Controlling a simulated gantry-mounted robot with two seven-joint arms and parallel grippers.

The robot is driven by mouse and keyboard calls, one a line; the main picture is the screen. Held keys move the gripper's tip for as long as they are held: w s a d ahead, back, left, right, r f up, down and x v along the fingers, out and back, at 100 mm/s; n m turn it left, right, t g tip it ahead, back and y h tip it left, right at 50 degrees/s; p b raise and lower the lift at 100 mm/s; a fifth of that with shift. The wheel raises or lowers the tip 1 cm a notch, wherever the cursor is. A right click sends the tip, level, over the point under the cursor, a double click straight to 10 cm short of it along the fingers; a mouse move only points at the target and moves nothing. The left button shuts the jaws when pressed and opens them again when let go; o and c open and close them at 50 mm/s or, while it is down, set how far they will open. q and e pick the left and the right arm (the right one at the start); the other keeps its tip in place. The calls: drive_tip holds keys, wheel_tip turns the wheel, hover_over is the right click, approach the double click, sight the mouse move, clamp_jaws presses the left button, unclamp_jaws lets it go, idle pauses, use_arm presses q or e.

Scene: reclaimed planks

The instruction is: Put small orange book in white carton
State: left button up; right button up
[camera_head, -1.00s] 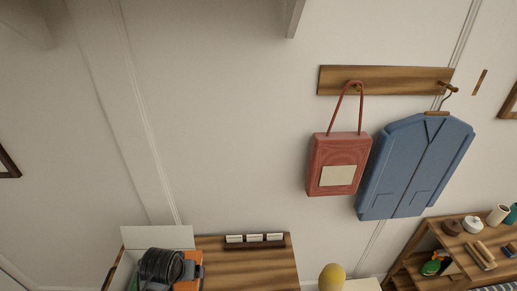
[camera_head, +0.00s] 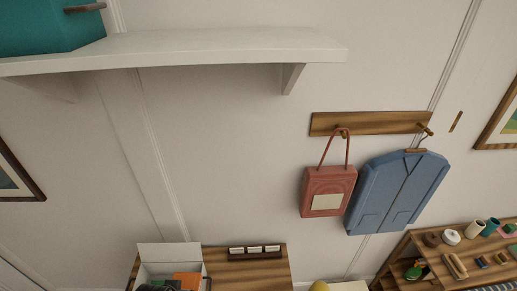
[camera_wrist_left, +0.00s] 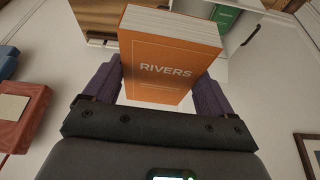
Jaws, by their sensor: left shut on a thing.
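The small orange book (camera_wrist_left: 168,62), marked RIVERS, is held between the two purple fingers of my left gripper (camera_wrist_left: 156,88) in the left wrist view. In the head view, the orange book (camera_head: 187,280) and my dark left gripper (camera_head: 158,286) show at the bottom edge, partly cut off. The white carton (camera_head: 168,253) stands open there with its back flap up. The book overlaps the carton in the picture; I cannot tell how far above or inside it is. The carton (camera_wrist_left: 241,38) also shows behind the book in the wrist view. My right gripper is out of view.
A green book (camera_wrist_left: 226,16) shows by the carton. A small dark rack with white cards (camera_head: 256,251) sits on the wooden tabletop (camera_head: 265,272). A white wall shelf (camera_head: 200,46) bears a teal box (camera_head: 45,28). A red bag (camera_head: 328,190) and blue garment (camera_head: 396,190) hang right.

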use_arm(q)
drive_tip(key=shift+s+r, duration=0.15)
drive_tip(key=shift+r, duration=0.2)
